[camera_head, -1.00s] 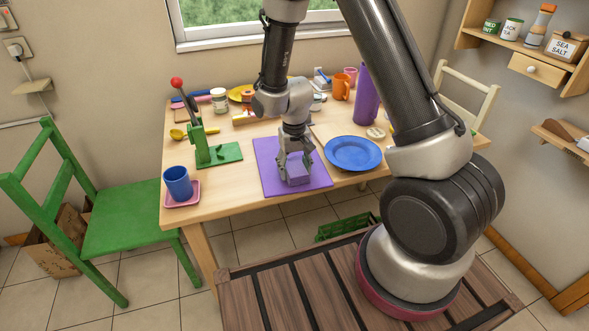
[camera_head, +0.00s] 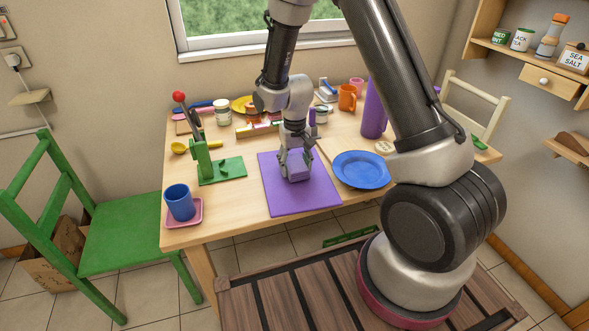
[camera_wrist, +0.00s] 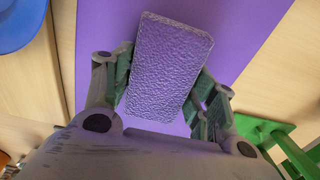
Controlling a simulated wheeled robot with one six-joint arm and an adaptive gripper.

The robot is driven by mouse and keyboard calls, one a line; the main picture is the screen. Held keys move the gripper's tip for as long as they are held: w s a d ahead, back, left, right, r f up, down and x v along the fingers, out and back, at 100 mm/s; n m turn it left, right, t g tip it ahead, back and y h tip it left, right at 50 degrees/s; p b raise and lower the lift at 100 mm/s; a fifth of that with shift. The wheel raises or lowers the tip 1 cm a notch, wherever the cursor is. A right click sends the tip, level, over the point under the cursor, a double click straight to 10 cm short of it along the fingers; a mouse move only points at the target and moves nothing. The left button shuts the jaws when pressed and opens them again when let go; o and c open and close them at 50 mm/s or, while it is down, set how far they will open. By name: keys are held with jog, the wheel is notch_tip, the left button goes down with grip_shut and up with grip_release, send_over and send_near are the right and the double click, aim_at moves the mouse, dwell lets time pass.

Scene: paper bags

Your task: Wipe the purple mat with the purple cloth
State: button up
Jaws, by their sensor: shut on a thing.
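The purple mat (camera_head: 303,199) lies flat on the wooden table near its front edge. My gripper (camera_head: 297,168) is over the back half of the mat, pointing down, shut on the purple cloth (camera_head: 298,175). In the wrist view the cloth (camera_wrist: 168,68) is a thick, block-like, rough-textured purple pad between the two fingers of my gripper (camera_wrist: 165,90). The mat (camera_wrist: 240,40) shows behind and around it. The cloth is low at the mat; I cannot tell whether it touches.
A blue plate (camera_head: 361,170) stands close to the mat's right side. A green lever stand (camera_head: 222,171) is to its left, with a blue cup (camera_head: 180,203) on a pink saucer (camera_head: 197,219) farther left. Jars, an orange mug (camera_head: 347,97) and a purple bottle (camera_head: 374,112) stand behind.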

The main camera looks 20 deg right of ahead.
jog(key=shift+r, duration=3.55)
jog(key=shift+a, duration=0.1)
